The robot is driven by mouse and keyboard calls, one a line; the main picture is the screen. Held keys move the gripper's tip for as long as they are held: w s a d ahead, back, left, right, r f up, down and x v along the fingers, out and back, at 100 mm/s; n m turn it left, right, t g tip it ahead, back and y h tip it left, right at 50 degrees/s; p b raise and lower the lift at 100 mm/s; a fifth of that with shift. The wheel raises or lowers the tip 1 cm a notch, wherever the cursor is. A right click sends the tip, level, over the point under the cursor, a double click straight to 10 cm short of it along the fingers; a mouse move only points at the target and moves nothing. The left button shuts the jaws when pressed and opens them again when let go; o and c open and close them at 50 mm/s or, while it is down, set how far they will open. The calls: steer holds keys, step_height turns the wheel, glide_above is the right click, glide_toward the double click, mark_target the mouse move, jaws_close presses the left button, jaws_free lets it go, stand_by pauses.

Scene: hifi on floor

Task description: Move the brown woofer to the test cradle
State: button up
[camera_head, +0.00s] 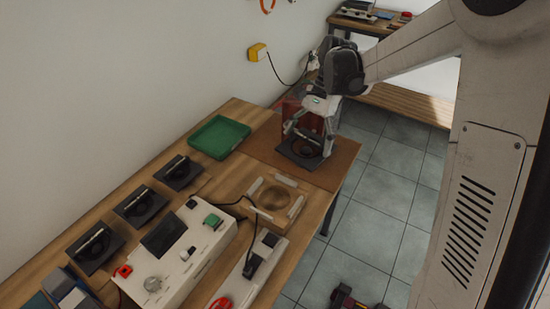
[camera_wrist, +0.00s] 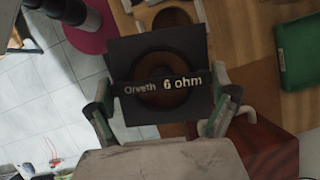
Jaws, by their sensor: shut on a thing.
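The brown woofer (camera_head: 300,153) has a black square frame, a brown round cone and a dark bar across it. In the wrist view the woofer (camera_wrist: 140,52) fills the middle, its bar reading "Orveth 6 ohm". My gripper (camera_head: 309,138) is shut on it, with one finger at each end of the bar. The woofer is over the brown mat; I cannot tell whether it touches it. The test cradle (camera_head: 250,208), a wooden block with a round recess and pale corner bars, stands nearer the camera, left of the woofer. It looks empty.
Several black speaker units (camera_head: 138,206) lie along the wall side. A green tray (camera_head: 219,137) is left of the brown mat (camera_head: 334,171). A reddish see-through box (camera_head: 291,109) stands behind my gripper. A white tester (camera_head: 197,240) with cables is beside the cradle.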

steer(key=s+a+f+m+t, duration=0.4)
steer(key=a+m, duration=0.5)
steer(key=m, duration=0.7)
steer(key=shift+s+a+f+t+p, duration=0.2)
steer(key=shift+f+t+p, duration=0.2)
steer(key=shift+f+t, duration=0.75)
steer(key=shift+f+b, duration=0.3)
steer(key=shift+b, duration=0.05)
steer(key=shift+f+b, duration=0.3)
steer(key=shift+b, duration=0.05)
step_height(320, 180, down, 9)
steer(key=b, duration=0.8)
steer(key=shift+r, duration=0.2)
stand_by(1.9)
steer(key=o, duration=1.6)
steer(key=shift+r+g, duration=0.1)
steer(key=shift+g, duration=0.15)
